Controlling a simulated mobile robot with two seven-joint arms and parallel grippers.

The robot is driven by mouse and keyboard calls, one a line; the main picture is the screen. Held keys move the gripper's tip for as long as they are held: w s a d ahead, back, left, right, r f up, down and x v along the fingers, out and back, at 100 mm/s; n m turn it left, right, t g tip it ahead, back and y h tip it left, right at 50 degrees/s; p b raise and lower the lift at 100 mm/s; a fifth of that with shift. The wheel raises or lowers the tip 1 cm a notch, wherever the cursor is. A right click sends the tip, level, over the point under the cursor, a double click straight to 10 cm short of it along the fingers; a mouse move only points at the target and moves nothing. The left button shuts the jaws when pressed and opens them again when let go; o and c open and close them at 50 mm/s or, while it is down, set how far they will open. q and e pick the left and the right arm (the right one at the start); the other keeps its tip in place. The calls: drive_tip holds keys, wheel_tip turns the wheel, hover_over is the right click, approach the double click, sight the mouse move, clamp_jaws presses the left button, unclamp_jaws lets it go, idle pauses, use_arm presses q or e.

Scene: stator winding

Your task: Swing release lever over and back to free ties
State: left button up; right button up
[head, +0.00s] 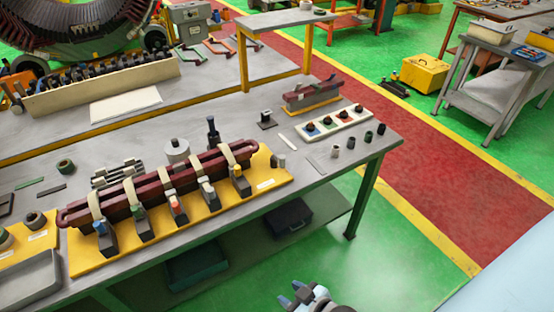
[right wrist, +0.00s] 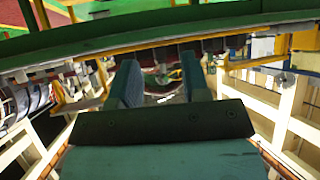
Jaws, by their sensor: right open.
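Dark red coil bars (head: 157,187) lie on a yellow board (head: 262,165) on the grey workbench, bound with several pale ties (head: 167,178). Several dark clamp blocks stand along the front of the bars, with coloured tips: blue, orange-red (head: 175,206) and white. I cannot tell which part is the release lever. My right gripper (head: 296,293) is low at the bottom of the head view, over the green floor, in front of the bench and away from the bars. Its two fingers (right wrist: 160,85) stand apart and empty in the right wrist view. My left gripper is not in view.
A white tray with coloured parts (head: 334,125) and several small cylinders (head: 351,142) are at the bench's right end. A grey tray (head: 30,281) is at the front left. A tall dark tool (head: 213,133) stands behind the bars.

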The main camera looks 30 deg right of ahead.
drive_tip(key=shift+o, duration=0.4)
drive_tip(key=shift+o, duration=0.4)
drive_tip(key=shift+f, duration=0.1)
drive_tip(key=n+t+h+b, duration=0.65)
drive_tip(key=n+b, duration=0.35)
drive_tip(key=n, duration=2.5)
approach(283, 161)
drive_tip(key=shift+y, duration=0.25)
drive_tip(key=w, duration=0.4)
drive_tip(key=w+d, duration=0.1)
drive_tip(key=w, duration=0.3)
drive_tip(key=w+d, duration=0.1)
drive_tip(key=w, duration=0.3)
drive_tip(key=shift+w+d+f, duration=0.2)
drive_tip(key=shift+w+d, duration=0.05)
drive_tip(key=shift+w, duration=0.1)
